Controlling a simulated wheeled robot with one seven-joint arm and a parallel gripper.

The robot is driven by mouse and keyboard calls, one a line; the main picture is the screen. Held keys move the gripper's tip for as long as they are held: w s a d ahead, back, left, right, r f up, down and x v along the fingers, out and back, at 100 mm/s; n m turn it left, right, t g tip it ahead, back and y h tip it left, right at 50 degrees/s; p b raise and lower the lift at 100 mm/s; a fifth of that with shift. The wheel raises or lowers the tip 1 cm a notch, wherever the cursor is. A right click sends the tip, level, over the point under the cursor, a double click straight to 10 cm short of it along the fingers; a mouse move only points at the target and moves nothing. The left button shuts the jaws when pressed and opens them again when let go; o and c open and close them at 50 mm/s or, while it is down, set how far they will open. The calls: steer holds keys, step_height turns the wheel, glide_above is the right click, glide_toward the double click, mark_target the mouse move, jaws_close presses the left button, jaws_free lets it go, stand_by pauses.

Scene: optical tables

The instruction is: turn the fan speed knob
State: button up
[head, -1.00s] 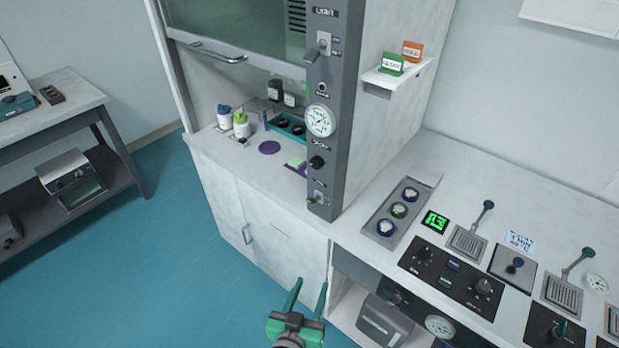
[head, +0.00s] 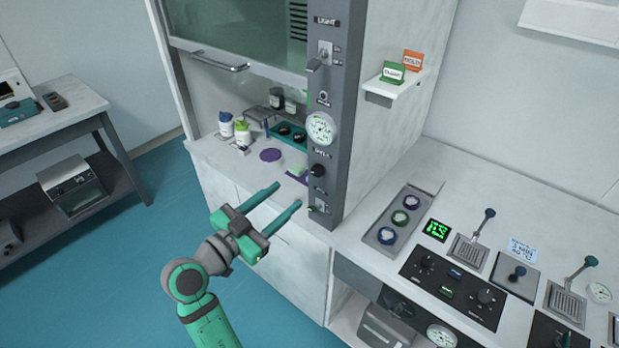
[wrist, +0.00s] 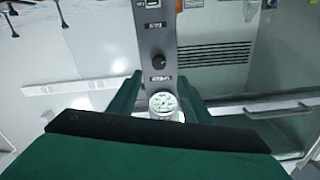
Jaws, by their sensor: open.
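The likely fan speed knob is a small black round knob (head: 318,170) on the grey control post of the fume hood, below a white round gauge (head: 320,128). The label lettering near it is too small to read surely. My gripper (head: 287,195) is open and empty, its two green fingers pointing at the post from the left, lower than the knob and apart from it. In the wrist view the knob (wrist: 158,62) shows beyond the gap between the fingers, and the gauge (wrist: 163,102) is partly hidden by my gripper.
Bottles (head: 242,133) and a teal tray (head: 290,133) stand inside the hood, under the raised sash. The bench at right carries a black panel (head: 455,285) with other knobs. Open floor lies at left.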

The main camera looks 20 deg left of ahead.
mark_target(315, 174)
steer(key=x, duration=1)
steer(key=shift+w+d+f, duration=0.1)
steer(key=shift+w+d, duration=0.05)
steer(key=shift+w, duration=0.05)
steer(key=shift+c, duration=0.7)
steer(key=c, duration=0.9)
